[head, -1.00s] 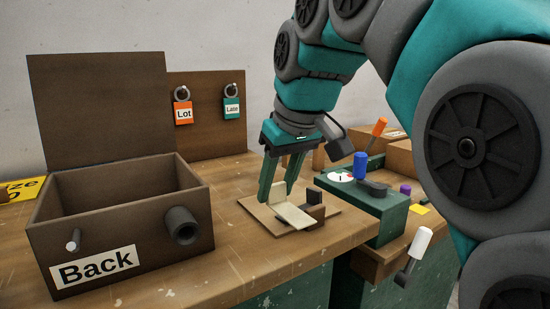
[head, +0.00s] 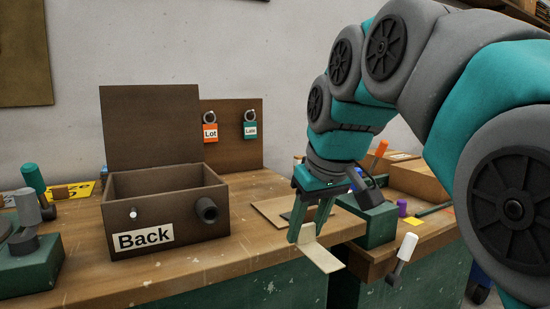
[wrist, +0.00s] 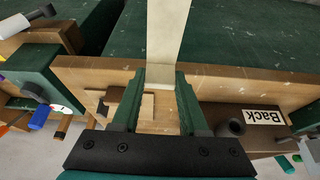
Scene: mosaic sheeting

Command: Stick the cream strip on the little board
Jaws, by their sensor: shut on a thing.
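My gripper (head: 307,236) is shut on the cream strip (head: 323,258), which sticks out from the fingers at the front edge of the bench. In the wrist view the strip (wrist: 167,40) runs up from between the fingertips (wrist: 160,80), its far end cut off by the picture edge. A thin light-brown board (head: 270,209) lies flat on the bench behind the gripper, partly hidden by it. It shows in the wrist view too (wrist: 148,106), with a dark block on it (wrist: 120,106). The strip is apart from this board.
An open dark box (head: 160,222) marked "Back" stands left of the gripper. Orange and teal tags (head: 210,132) hang on a panel behind. A green fixture (head: 368,225) stands to the right, and a white-handled lever (head: 405,250) juts from the bench front.

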